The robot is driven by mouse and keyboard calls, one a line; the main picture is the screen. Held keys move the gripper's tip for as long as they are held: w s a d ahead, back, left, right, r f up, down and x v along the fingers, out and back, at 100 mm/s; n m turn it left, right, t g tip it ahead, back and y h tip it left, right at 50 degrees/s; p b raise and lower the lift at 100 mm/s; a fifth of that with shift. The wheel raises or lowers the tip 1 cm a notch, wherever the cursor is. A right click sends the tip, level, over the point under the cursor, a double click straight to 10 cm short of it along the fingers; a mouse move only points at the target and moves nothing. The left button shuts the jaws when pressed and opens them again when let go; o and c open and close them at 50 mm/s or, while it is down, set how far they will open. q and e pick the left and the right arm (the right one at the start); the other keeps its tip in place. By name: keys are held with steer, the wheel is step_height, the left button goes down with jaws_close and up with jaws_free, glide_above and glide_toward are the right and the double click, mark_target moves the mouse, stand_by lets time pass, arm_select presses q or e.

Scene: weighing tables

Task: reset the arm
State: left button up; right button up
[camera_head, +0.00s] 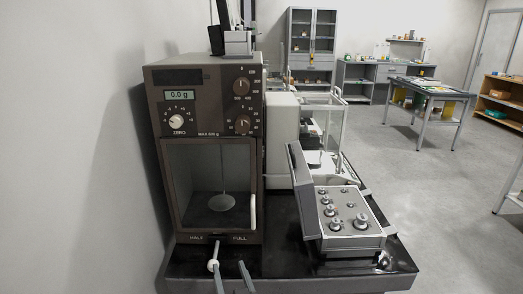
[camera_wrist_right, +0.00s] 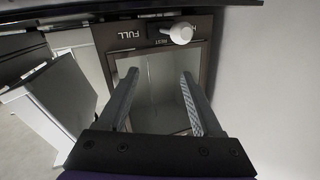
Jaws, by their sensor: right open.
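My right gripper (camera_head: 231,264) is low in the head view, at the front of a brown balance (camera_head: 211,142). Its two fingers are apart with nothing between them; they also show in the right wrist view (camera_wrist_right: 160,77). A white-knobbed lever (camera_head: 213,265) sticks out under the HALF and FULL marks, close to the fingertips. In the wrist view this knob (camera_wrist_right: 181,33) lies beyond the fingertips, not between them. The balance display (camera_head: 180,95) reads 0.0 g. A round pan (camera_head: 222,202) hangs inside the glass case. My left gripper is not in view.
An open grey weight box (camera_head: 349,222) with several metal weights stands right of the balance on the black tabletop (camera_head: 290,270). A second, pale balance (camera_head: 283,138) stands behind. A wall is close on the left. Open floor (camera_head: 420,180) lies to the right.

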steer(key=s+d+f+m+g+h, duration=0.1)
steer(key=s+d+f+g+h, duration=0.1)
steer(key=s+d+f+g, duration=0.45)
steer(key=s+d+f+g+h, duration=0.15)
steer(key=s+d+f, duration=0.25)
steer(key=s+d, duration=0.65)
steer(key=s+d+f+m+g+h, duration=0.1)
steer(key=s+d+f+g+h, duration=0.1)
steer(key=s+d+f+g, duration=0.45)
arm_select(q)
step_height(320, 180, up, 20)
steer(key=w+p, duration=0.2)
steer(key=p, duration=1.5)
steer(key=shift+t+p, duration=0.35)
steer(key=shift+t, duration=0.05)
arm_select(e)
step_height(320, 180, up, 22)
steer(key=d+t, duration=0.2)
steer(key=t, duration=0.1)
steer(key=shift+w, duration=0.2)
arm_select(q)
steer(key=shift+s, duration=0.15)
arm_select(e)
steer(key=shift+s+d+t, duration=0.1)
steer(key=shift+t, duration=0.15)
